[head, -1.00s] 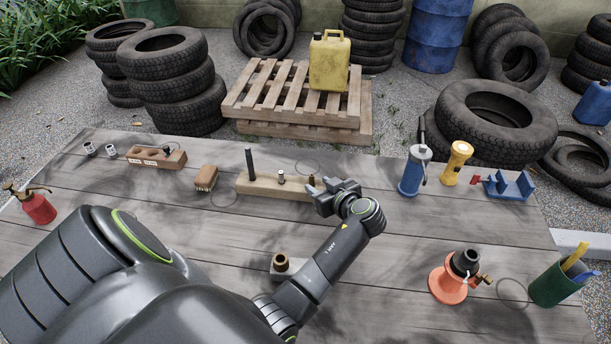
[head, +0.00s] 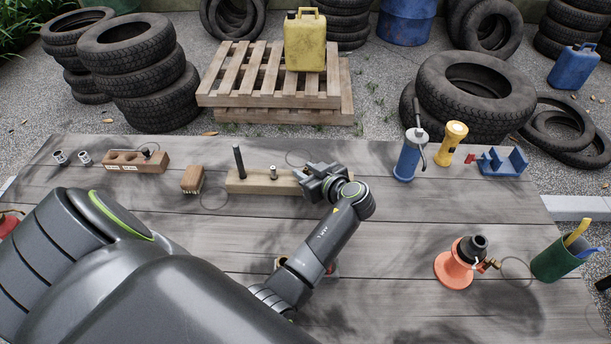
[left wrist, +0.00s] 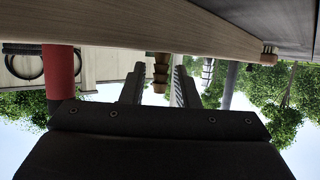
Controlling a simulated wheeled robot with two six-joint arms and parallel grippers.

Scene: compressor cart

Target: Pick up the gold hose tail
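The wooden block (head: 250,184) lies on the table and carries a tall dark peg (head: 239,162) and a small silver fitting (head: 273,172). My left gripper (head: 309,176) is at the block's right end and hides what stands there in the head view. In the left wrist view, which looks upside down, the gold hose tail (left wrist: 161,72) is at the block (left wrist: 140,22), between the fingers of my left gripper (left wrist: 158,84). The fingers are open, with gaps showing on both sides of it. My right gripper is not in view.
A blue pump-like tool (head: 410,155), yellow flashlight (head: 452,143) and blue holder (head: 503,161) stand right of the block. A brush (head: 192,179) lies left. An orange-based item (head: 454,270) and green cup (head: 553,260) are at right front. The table's middle right is clear.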

